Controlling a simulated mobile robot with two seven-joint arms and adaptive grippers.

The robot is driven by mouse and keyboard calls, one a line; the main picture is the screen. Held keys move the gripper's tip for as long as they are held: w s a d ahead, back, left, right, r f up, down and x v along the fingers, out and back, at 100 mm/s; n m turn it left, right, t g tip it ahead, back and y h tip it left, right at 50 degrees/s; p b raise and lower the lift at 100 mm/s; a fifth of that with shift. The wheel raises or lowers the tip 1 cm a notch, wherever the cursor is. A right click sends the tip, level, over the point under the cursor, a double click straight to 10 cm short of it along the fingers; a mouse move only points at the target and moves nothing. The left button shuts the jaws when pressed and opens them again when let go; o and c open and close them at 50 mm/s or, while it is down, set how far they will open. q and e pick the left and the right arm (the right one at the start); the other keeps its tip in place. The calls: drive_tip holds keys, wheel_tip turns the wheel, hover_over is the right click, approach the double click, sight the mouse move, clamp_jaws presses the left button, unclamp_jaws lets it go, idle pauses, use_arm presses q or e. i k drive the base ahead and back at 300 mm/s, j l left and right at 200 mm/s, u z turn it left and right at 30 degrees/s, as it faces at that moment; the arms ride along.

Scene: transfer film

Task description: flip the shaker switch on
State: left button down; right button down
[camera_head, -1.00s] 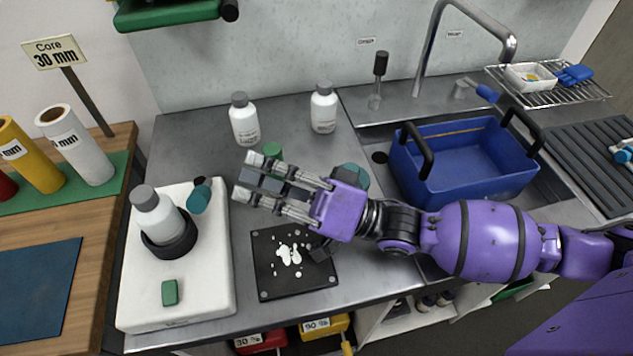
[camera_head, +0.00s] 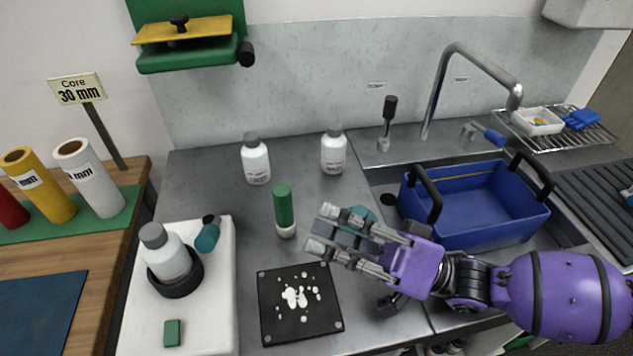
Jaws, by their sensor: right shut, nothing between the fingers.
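The shaker (camera_head: 220,280) is a white box at the lower left of the head view. A black ring (camera_head: 186,283) on it holds a white bottle with a grey cap (camera_head: 168,253), which stands upright. A small green switch (camera_head: 174,333) sits on the shaker's front part. A teal piece (camera_head: 207,236) stands at its back right. My right gripper (camera_head: 325,232) is shut and empty. It is right of the shaker, above the counter and near the black plate, its fingers pointing left. My left gripper is not in view.
A black plate (camera_head: 270,323) with white spots lies right of the shaker. A green-topped tube (camera_head: 285,212) and two white bottles (camera_head: 256,162) (camera_head: 333,154) stand behind. A blue bin (camera_head: 470,208) sits in the sink at right. Rolls (camera_head: 88,180) stand at left.

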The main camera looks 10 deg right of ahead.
sight(172, 330)
drive_tip(key=k, duration=1)
